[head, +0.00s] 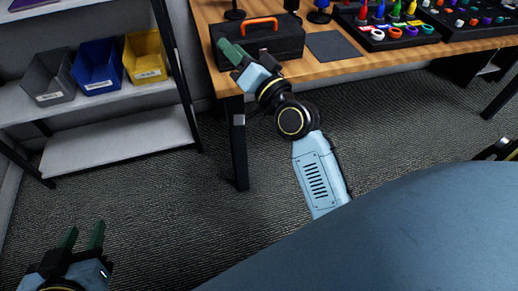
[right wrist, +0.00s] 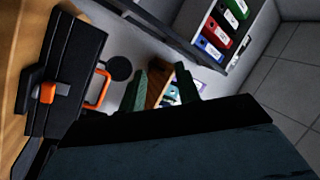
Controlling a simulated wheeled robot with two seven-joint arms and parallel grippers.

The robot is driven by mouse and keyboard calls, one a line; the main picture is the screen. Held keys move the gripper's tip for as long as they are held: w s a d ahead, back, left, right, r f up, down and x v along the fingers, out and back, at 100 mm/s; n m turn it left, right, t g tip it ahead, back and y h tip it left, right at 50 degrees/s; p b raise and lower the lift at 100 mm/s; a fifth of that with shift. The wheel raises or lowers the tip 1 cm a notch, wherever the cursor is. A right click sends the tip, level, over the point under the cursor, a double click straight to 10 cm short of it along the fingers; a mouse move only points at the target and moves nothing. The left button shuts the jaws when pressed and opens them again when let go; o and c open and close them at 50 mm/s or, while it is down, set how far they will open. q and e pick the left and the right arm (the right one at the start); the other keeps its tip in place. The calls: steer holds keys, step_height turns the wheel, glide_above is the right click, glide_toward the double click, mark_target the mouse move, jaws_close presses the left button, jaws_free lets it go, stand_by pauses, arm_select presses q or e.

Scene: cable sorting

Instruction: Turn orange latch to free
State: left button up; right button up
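A black case (head: 285,42) with an orange handle (head: 262,21) stands on the wooden table. In the right wrist view the case (right wrist: 75,60) is at the left, with its orange latch (right wrist: 47,92) on a grey plate and the handle (right wrist: 103,88) beside it. The latch is not discernible in the head view. My right gripper (head: 228,58) is at the case's left end in the head view. In its wrist view its fingers (right wrist: 163,82) are apart with nothing between them, right of the latch. My left gripper (head: 83,232) is open and empty over the floor.
A dark mat (head: 332,46) lies right of the case. Black trays with coloured pegs and rings (head: 388,22) are farther right. A shelf (head: 120,140) with grey, blue and yellow bins stands left. The wooden table (head: 345,67) has a bare front strip.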

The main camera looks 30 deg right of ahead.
steer(key=s+a+f+n+g, duration=0.1)
steer(key=s+f+g, duration=0.3)
steer(key=f, duration=0.4)
steer(key=s+a+f+n+g+p, duration=0.1)
steer(key=s+f+n+g, duration=0.2)
steer(key=f, duration=0.6)
steer(key=s+a+f+n+g+p, duration=0.1)
steer(key=s+f+n+g, duration=0.2)
steer(key=s+f+g, duration=0.2)
steer(key=shift+s+f+g+h, duration=0.35)
steer(key=shift+s+f, duration=0.95)
steer(key=shift+f, duration=0.8)
steer(key=shift+a, duration=0.1)
